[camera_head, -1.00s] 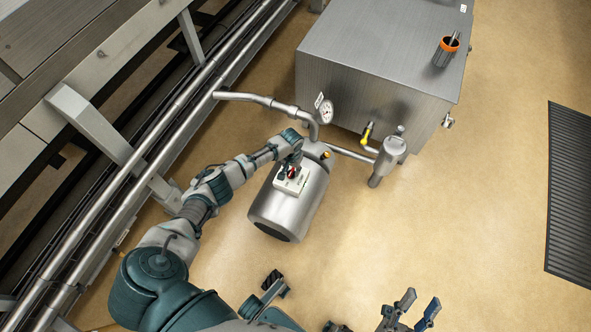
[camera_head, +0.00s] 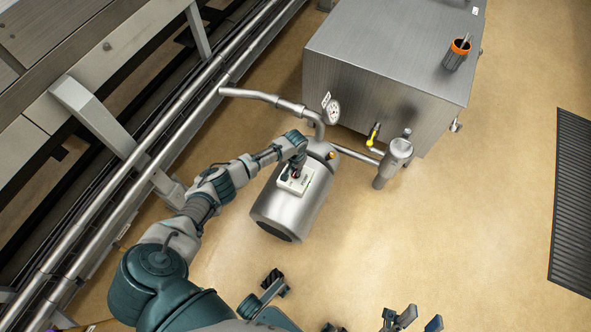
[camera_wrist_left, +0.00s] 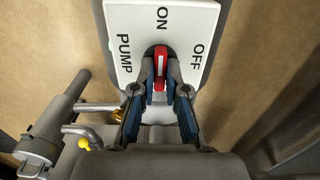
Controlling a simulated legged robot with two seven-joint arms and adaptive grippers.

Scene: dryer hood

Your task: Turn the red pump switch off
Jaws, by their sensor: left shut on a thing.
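The red pump switch (camera_wrist_left: 160,64) sits on a white plate (camera_wrist_left: 188,18) marked PUMP, ON and OFF. In the left wrist view its white-striped handle points up toward ON, with OFF to the right. My left gripper (camera_wrist_left: 160,84) has its fingers closed on either side of the handle. In the head view, my left gripper (camera_head: 295,168) is over the plate on the steel pump (camera_head: 285,212) and hides most of the switch. My right gripper (camera_head: 418,319) is empty at the bottom edge, fingertips apart.
A large steel box (camera_head: 385,60) stands behind the pump, with a yellow-handled valve (camera_head: 374,133) on its front. Rails run along the left. The floor to the right is clear up to a dark grate (camera_head: 572,205).

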